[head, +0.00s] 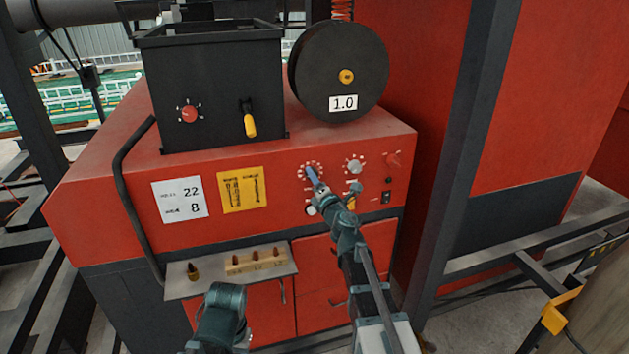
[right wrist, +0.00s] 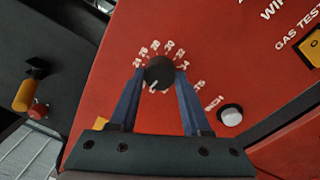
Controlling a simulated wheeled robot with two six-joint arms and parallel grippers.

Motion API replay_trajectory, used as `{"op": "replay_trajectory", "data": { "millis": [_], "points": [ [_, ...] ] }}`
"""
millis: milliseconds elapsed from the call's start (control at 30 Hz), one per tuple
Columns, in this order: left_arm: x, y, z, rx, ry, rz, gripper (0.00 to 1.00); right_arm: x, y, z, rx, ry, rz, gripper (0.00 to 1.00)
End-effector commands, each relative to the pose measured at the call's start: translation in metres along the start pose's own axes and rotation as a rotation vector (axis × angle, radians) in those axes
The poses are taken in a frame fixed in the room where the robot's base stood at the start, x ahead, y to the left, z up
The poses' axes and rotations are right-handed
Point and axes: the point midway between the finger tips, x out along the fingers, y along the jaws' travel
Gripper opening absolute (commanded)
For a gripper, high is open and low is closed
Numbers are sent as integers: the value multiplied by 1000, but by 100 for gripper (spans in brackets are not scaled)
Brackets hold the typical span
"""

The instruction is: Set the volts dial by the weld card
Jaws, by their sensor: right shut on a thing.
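The white weld card (head: 180,199) is on the red machine front and shows 22 on its upper line and 8 below; its small words are blurred. The volts dial (right wrist: 157,75) is a black round knob ringed by white marks; its printed name is not readable. My right gripper (head: 314,175) is at this dial in the head view. In the right wrist view its two blue fingers (right wrist: 159,74) are shut on the knob from both sides. A dark green part of my left arm (head: 221,311) shows at the bottom; its gripper fingers do not show.
A second, grey knob (head: 354,164) and a red knob (head: 393,159) sit to the right. A yellow card (head: 243,190) is beside the weld card. A small shelf (head: 181,288) with a wooden block (head: 254,264) juts out below. A black spool (head: 323,65) stands on top.

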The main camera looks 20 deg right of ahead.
Motion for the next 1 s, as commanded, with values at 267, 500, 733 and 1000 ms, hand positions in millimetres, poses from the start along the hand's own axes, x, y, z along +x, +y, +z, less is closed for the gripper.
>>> {"op": "replay_trajectory", "data": {
  "millis": [267,500,733,1000],
  "points": [
    [2,0,0,0,0,0,52,0,0,0,260,-15,2,0],
    [3,0,0,0,0,0,52,0,0,0,453,-27,4,0],
    [3,0,0,0,0,0,52,0,0,0,583,-35,5,0],
    [3,0,0,0,0,0,52,-1,0,-1,662,-39,7,0]
  ]
}}
